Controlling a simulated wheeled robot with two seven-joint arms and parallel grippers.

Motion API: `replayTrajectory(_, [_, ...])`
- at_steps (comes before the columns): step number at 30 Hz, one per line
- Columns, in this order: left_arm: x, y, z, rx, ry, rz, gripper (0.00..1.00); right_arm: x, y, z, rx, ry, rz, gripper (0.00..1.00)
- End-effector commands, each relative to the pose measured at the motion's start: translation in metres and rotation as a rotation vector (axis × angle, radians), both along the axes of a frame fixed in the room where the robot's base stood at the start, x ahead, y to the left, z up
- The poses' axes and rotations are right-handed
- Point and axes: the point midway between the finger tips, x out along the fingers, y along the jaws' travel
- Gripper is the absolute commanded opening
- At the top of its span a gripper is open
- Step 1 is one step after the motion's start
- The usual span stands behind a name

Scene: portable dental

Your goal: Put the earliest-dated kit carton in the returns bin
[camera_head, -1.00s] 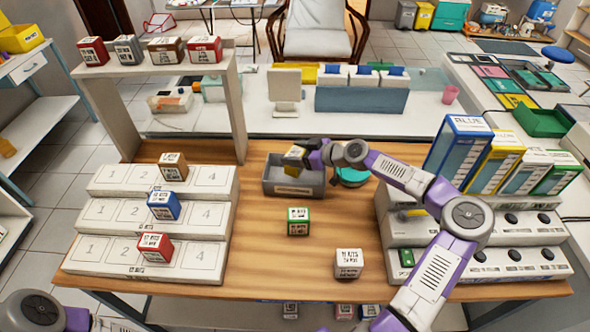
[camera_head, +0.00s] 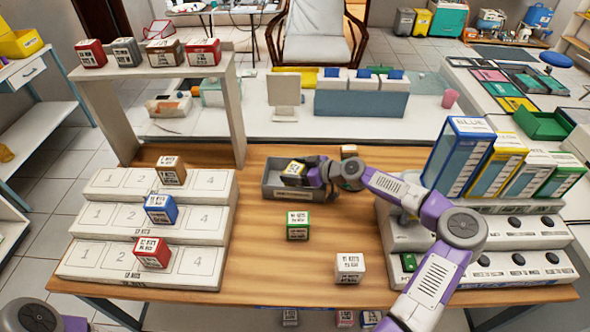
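A yellow-edged kit carton (camera_head: 293,171) sits tilted in the grey bin (camera_head: 284,194). My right gripper (camera_head: 309,174) reaches into the bin from the right, at the carton's right side; its fingers are too small to show whether they grip it. A green carton (camera_head: 298,226) and a white carton (camera_head: 349,268) stand on the table in front of the bin. A brown (camera_head: 171,170), a blue (camera_head: 160,209) and a red carton (camera_head: 152,253) stand on the stepped rack (camera_head: 100,217). The dates are too small to read. My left gripper is out of view; only part of my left arm shows.
Several cartons, including a grey one (camera_head: 125,52), stand on a high shelf (camera_head: 226,72) at the left. Tall binders (camera_head: 455,158) stand on a stepped unit at the right.

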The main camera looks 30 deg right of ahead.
Motion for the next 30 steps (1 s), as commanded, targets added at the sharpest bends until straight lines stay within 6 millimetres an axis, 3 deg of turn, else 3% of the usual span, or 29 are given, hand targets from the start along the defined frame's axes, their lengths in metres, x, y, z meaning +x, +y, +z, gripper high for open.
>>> replayTrajectory(8, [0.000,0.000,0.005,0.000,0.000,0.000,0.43,-0.005,-0.004,0.006,0.000,0.000,-0.002,0.80])
replayTrajectory(21, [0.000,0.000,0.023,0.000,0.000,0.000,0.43,-0.072,-0.045,0.039,0.001,0.001,-0.004,0.80])
replayTrajectory(30, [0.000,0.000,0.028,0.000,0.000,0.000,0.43,-0.094,-0.058,0.049,0.000,0.000,0.001,0.80])
